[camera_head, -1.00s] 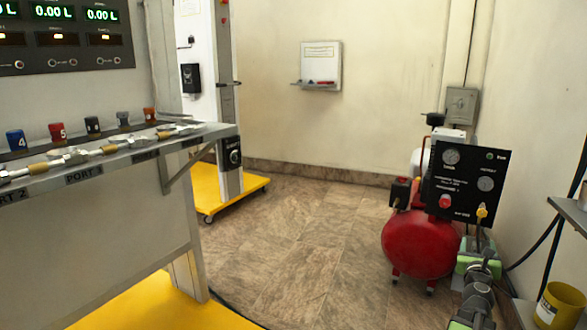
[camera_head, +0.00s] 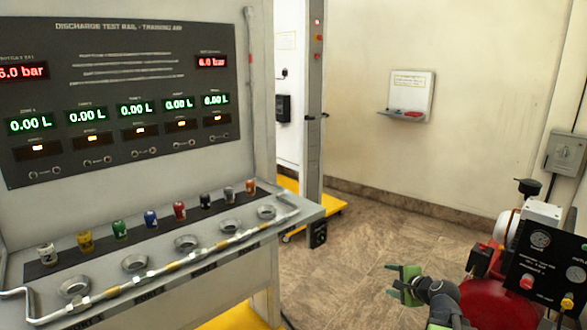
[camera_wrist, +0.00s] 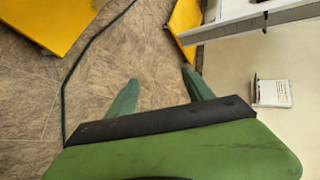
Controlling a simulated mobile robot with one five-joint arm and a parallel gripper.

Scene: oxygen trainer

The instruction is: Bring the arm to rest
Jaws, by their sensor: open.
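My gripper (camera_head: 400,284) is at the lower right of the head view, raised over open floor in front of the red compressor (camera_head: 500,300). Its green fingers point to the left and are apart with nothing between them. In the wrist view my gripper (camera_wrist: 156,92) shows two green fingers spread apart and empty, with tiled floor beyond them. My arm partly hides the compressor.
The test rail bench (camera_head: 250,240) stands at the left, with several coloured caps and round ports under a display panel (camera_head: 120,90). A grey post on a yellow base (camera_head: 325,207) stands behind it. A dark cable (camera_wrist: 75,75) crosses the floor. The middle floor is clear.

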